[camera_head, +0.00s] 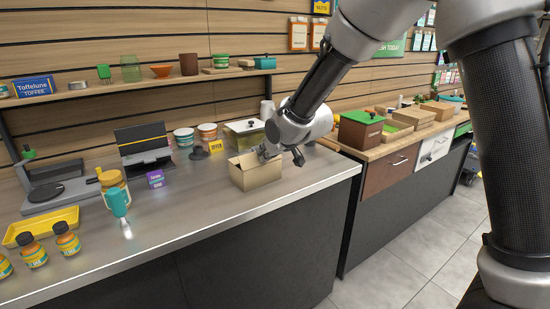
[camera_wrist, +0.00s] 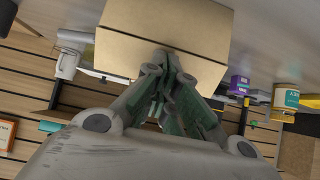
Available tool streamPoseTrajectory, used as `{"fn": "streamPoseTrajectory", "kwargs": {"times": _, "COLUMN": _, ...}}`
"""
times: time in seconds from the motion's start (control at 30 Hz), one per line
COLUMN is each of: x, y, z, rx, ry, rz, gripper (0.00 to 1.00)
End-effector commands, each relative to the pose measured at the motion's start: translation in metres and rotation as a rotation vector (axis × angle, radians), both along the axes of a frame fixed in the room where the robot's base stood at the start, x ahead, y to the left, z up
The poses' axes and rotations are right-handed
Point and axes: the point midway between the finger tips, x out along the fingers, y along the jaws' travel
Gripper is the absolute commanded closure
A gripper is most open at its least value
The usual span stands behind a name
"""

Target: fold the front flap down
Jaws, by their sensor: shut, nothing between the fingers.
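A small tan cardboard box (camera_head: 256,178) stands on the metal counter in the head view, near its right end. Its top is partly hidden by my gripper (camera_head: 268,154), and a raised edge shows at its left. I cannot make out clearly which flap is the front one or how far it is folded. In the wrist view, the box (camera_wrist: 195,22) fills the upper middle, with a dark crease across it. My gripper (camera_wrist: 164,62) is shut and empty, its fingertips overlapping the lower cardboard panel; I cannot tell whether they touch.
The metal counter (camera_head: 190,218) is clear in front.

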Motion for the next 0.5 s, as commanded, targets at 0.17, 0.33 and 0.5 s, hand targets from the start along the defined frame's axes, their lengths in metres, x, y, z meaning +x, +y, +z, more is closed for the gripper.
{"fn": "streamPoseTrajectory", "kwargs": {"times": 0.17, "x": 0.0025, "y": 0.0019, "z": -0.0033, "rx": -0.001, "ry": 0.001, "rz": 0.000, "gripper": 1.00}}
{"fn": "streamPoseTrajectory", "kwargs": {"times": 0.33, "x": 0.0035, "y": 0.0026, "z": -0.0040, "rx": -0.001, "ry": 0.001, "rz": 0.000, "gripper": 1.00}}
{"fn": "streamPoseTrajectory", "kwargs": {"times": 0.5, "x": 0.0040, "y": 0.0030, "z": -0.0046, "rx": -0.001, "ry": 0.001, "rz": 0.000, "gripper": 1.00}}
